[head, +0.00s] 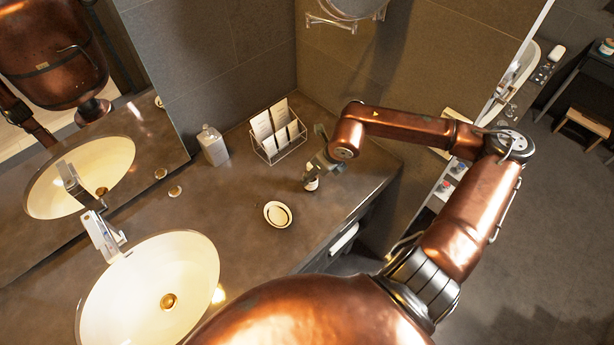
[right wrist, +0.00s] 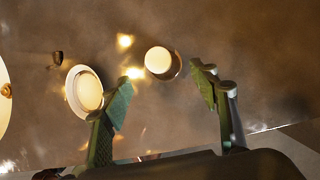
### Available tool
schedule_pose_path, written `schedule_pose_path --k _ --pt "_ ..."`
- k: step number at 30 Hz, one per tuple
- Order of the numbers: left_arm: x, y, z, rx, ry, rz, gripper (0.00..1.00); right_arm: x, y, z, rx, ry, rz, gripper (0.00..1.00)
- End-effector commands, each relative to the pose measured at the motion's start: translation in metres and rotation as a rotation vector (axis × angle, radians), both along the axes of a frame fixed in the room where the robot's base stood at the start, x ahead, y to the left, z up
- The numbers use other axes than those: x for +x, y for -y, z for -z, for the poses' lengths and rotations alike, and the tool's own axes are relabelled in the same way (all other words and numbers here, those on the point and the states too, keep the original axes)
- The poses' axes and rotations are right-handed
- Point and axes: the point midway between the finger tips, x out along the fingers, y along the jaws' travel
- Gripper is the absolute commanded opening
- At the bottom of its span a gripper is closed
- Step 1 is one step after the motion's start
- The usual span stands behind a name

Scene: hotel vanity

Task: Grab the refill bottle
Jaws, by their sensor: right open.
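A small bottle with a pale round top (head: 311,184), which I take for the refill bottle, stands on the dark vanity counter. In the right wrist view its top (right wrist: 159,60) shows ahead of the fingers, in the gap between them. My right gripper (head: 316,167) is just above and beside this bottle in the head view, partly covering it. In the right wrist view the gripper (right wrist: 162,88) is open with nothing between its pads. My left gripper is not in view.
A soap dish (head: 278,215) lies in front of the bottle and shows beside one finger in the wrist view (right wrist: 88,91). A dispenser bottle (head: 213,147) and a wire rack with cards (head: 283,152) stand behind. A sink (head: 130,300) is at left.

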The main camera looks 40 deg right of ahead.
Motion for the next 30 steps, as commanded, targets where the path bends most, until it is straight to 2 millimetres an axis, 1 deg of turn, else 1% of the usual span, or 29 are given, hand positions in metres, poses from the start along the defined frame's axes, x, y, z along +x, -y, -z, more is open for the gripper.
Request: schedule_pose_path --k 2,7,10,12,15,23,26,30 --pt "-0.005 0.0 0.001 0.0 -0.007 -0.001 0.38 0.003 0.001 0.008 0.002 0.0 0.004 0.55" --pt "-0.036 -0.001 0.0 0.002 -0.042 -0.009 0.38 0.013 0.003 0.025 0.005 0.0 0.007 0.55" --pt "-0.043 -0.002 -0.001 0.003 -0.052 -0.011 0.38 0.021 0.003 0.039 0.004 -0.001 0.005 0.55" --pt "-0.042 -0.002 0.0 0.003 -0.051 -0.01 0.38 0.024 0.003 0.047 0.004 0.0 0.004 0.55" --pt "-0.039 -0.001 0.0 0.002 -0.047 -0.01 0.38 0.027 0.002 0.054 0.003 -0.001 0.003 0.55" --pt "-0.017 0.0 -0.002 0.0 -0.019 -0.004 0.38 0.028 0.002 0.055 0.001 -0.001 0.001 0.54" --pt "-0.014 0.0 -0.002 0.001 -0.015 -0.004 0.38 0.028 0.002 0.055 0.001 -0.001 0.001 0.47" --pt "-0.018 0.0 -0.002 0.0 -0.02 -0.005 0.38 0.028 0.001 0.055 0.002 -0.001 -0.001 0.38"
